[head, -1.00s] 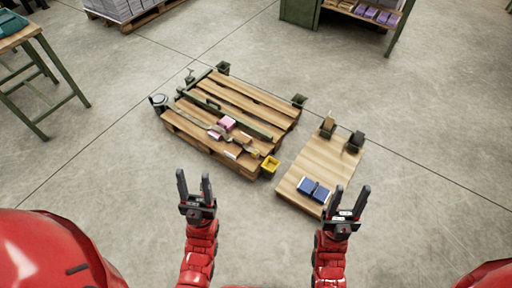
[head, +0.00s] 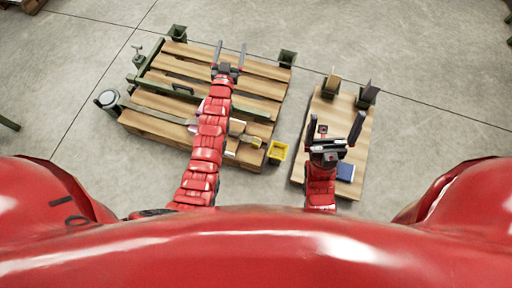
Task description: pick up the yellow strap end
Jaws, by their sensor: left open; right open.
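The wooden pallet platform (head: 262,88) stands ahead with green metal bars along its left side. A small yellowish piece (head: 232,146) lies near its front edge, beside my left arm; I cannot tell whether it is the yellow strap end. My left gripper (head: 229,52) is open and empty, over the far part of the pallet. Its arm crosses the pallet and hides part of what lies there, including most of the pink item. My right gripper (head: 336,122) is open over the wooden board (head: 355,115) on the right.
A blue box (head: 345,172) lies on the board, next to my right gripper.

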